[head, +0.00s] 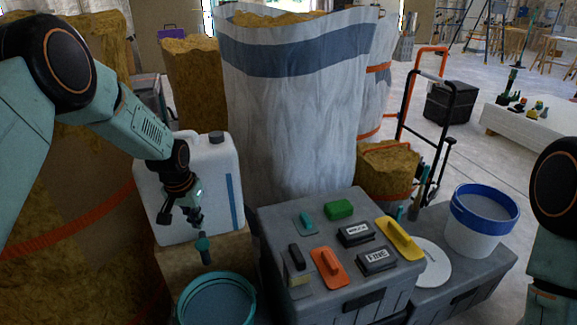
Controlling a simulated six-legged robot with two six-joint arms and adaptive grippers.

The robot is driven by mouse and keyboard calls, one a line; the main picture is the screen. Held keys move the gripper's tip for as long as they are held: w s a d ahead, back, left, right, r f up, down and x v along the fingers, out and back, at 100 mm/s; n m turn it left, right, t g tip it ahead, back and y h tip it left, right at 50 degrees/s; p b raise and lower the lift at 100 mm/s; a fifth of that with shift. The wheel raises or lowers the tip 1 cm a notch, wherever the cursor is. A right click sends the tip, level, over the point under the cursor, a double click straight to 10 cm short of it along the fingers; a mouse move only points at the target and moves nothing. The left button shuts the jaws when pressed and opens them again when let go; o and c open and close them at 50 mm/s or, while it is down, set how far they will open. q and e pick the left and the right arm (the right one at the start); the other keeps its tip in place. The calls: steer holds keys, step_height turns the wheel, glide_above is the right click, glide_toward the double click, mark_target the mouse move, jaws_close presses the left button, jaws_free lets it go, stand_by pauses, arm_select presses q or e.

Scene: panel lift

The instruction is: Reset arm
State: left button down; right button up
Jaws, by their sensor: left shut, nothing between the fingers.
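My left gripper (182,208) hangs at the end of my teal arm, coming in from the left. It points down in front of a white jerrycan (218,170) and is shut and empty. A teal-handled tool (203,250) stands just below and right of its fingertips, apart from them as far as I can tell. My right arm shows at the right edge, but its gripper is out of the picture.
A grey toolbox (270,225) carries an orange float (329,268), a yellow float (400,238), a green block (339,209) and dark labelled blocks. A teal bucket (250,300) stands at lower left. A white bucket (478,240) stands at right. A large wrapped roll (290,130) stands behind.

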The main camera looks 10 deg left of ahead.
arm_select(q)
steer(key=shift+w+r, duration=0.15)
steer(key=shift+w, duration=0.35)
steer(key=shift+w+d+t, duration=0.15)
steer(key=shift+w+t, duration=0.1)
steer(key=shift+t, duration=0.35)
steer(key=s+d+f, duration=0.4)
steer(key=s, duration=0.4)
steer(key=s+d+f+n, duration=0.1)
steer(key=s+d+f, duration=0.3)
steer(key=s, duration=0.4)
steer(key=s+d+f, duration=0.3)
steer(key=s+f, duration=0.1)
steer(key=s, duration=0.5)
steer(key=s+d+f+m+g, duration=0.1)
steer(key=s+d+g, duration=0.1)
steer(key=s, duration=1.4)
steer(key=shift+s+g, duration=0.35)
steer(key=shift+g, duration=0.45)
